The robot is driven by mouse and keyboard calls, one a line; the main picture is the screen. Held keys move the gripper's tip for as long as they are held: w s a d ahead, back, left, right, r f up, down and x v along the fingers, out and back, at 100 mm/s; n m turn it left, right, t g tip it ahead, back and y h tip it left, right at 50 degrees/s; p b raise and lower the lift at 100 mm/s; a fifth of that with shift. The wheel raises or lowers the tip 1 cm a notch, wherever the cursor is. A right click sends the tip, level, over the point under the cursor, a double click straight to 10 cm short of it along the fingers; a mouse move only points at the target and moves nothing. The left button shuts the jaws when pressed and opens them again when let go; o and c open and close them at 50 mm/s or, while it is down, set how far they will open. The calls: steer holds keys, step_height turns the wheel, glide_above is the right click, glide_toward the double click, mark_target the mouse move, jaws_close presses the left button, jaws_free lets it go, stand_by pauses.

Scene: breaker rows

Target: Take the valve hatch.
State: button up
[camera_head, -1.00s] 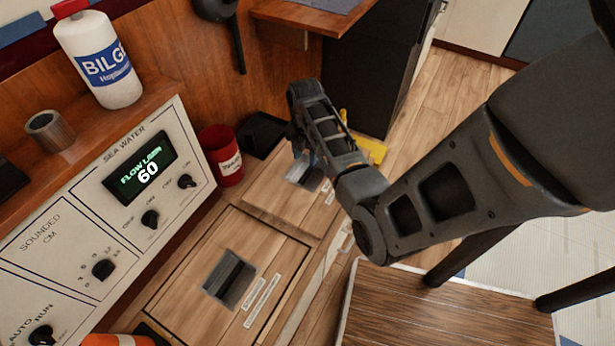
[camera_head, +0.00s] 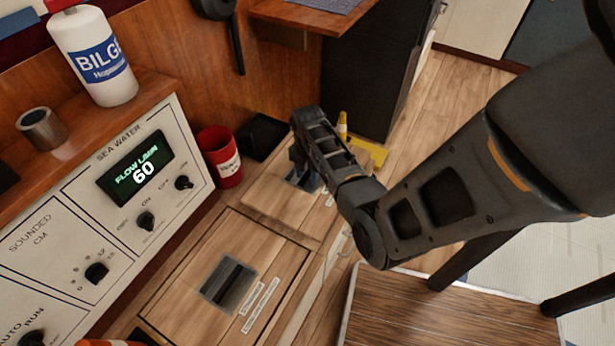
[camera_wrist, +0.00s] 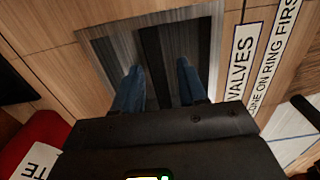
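The valve hatch (camera_head: 262,200) is a wooden floor panel with a label reading "VALVES" (camera_wrist: 239,62). Its grey recessed plate shows beneath my gripper in the head view, and the dark handle bar (camera_wrist: 154,62) crosses it in the wrist view. My gripper (camera_wrist: 160,82) has two blue fingers pointing down at the plate. They are apart, one on each side of the bar, with a gap showing. I cannot tell how deep the fingertips reach into the recess. In the head view my arm hides much of the gripper and the right side of this hatch.
A second hatch with a similar recessed handle (camera_head: 228,283) lies nearer. A red bucket (camera_head: 220,155) stands left of the valve hatch, with a black box (camera_head: 262,136) behind. A yellow object (camera_head: 366,154) lies beyond. The control panel (camera_head: 95,215) borders the left.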

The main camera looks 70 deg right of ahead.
jaws_close()
stand_by(1.1)
steer(key=shift+r, duration=0.1)
